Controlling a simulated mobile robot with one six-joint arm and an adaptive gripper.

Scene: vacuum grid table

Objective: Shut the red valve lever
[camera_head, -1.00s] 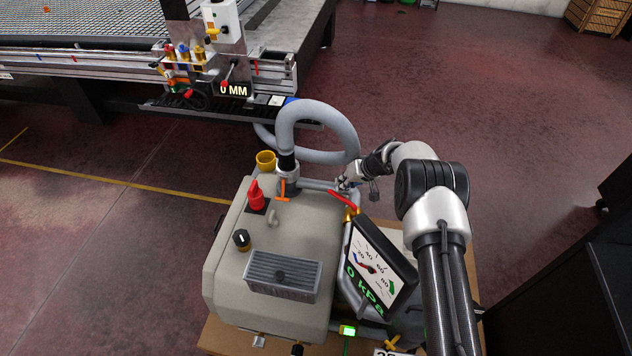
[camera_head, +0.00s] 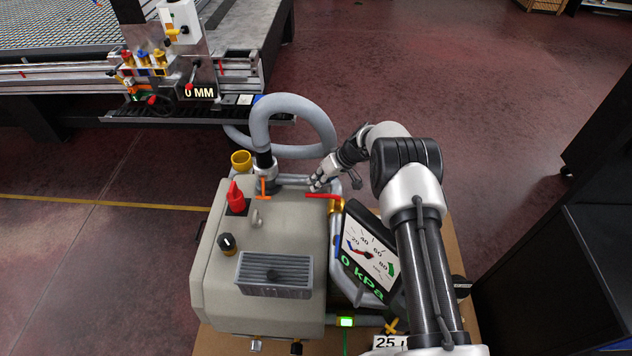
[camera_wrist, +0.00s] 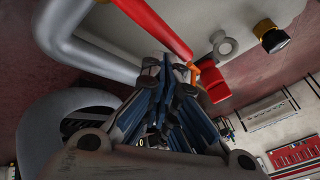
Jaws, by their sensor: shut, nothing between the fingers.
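The red valve lever (camera_head: 322,196) runs nearly level in the head view, pointing left from its brass valve (camera_head: 338,206) at the pump's right edge. In the wrist view the lever (camera_wrist: 158,28) slants across the top, just beyond the fingers. My gripper (camera_head: 316,184) is shut and empty, close above the lever's free end in the head view. Its fingers (camera_wrist: 172,64) come together near the lever in the wrist view. I cannot tell whether they touch it.
The beige pump (camera_head: 215,290) carries a red knob (camera_head: 236,198), a black knob (camera_head: 227,243) and an orange handle (camera_head: 264,188). A grey hose (camera_head: 290,103) arches behind. The gauge display (camera_head: 366,255) reads 0 kPa and stands close right of the lever.

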